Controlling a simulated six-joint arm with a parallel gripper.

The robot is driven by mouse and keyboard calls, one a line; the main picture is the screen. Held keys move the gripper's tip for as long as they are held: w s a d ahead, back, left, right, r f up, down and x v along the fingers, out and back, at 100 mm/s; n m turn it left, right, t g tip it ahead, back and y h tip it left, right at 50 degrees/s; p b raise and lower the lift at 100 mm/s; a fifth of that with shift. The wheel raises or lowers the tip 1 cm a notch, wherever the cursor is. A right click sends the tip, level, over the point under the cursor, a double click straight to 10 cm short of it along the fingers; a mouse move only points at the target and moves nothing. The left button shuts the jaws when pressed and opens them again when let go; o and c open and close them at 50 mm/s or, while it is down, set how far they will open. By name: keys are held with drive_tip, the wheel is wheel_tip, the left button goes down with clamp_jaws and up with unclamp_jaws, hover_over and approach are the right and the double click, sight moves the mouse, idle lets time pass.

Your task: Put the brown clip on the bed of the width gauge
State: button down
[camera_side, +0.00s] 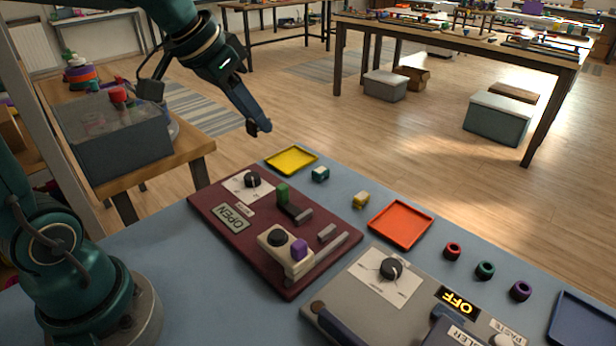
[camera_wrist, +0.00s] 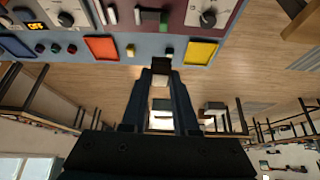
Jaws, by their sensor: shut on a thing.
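My gripper (camera_side: 258,128) is in the air above and behind the yellow tray, clear of the table. In the wrist view my gripper (camera_wrist: 161,70) is shut on a small dark brown clip (camera_wrist: 161,62) between the fingertips. In the side view the clip is too small and dark to make out.
A yellow tray (camera_side: 291,160), a green clip (camera_side: 320,174), a yellow clip (camera_side: 361,200) and an orange-red tray (camera_side: 401,224) lie behind the board. A grey machine (camera_side: 385,290) with an OFF display stands to the right. Red, green and purple rings (camera_side: 486,270) lie beyond it.

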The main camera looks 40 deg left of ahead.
drive_tip(key=s+d+f+m+g+h, duration=0.1)
drive_tip(key=s+d+f+m+g, duration=0.2)
drive_tip(key=s+d+f+m, duration=0.2)
drive_tip(key=s+d+f+m+g+h, duration=0.1)
drive_tip(key=s+d+f+m+g, duration=0.3)
drive_tip(key=d+m, duration=0.8)
drive_tip(key=s+d+f+m+g+h, duration=0.1)
drive_tip(key=s+d+f+m+g, duration=0.2)
drive_tip(key=s+d+f+m, duration=0.3)
drive_tip(key=shift+d+m+h, duration=0.2)
drive_tip(key=shift+d+m, duration=0.65)
drive_tip(key=shift+d, duration=1)
drive_tip(key=shift+d+m+h, duration=0.2)
drive_tip(key=shift+d+m, duration=0.65)
drive_tip(key=shift+d, duration=0.95)
drive_tip(key=shift+d+f, duration=0.1)
drive_tip(key=shift+d, duration=0.1)
drive_tip(key=shift+s+f, duration=0.1)
drive_tip(key=shift+f, duration=1.95)
drive_tip(key=shift+f, duration=0.15)
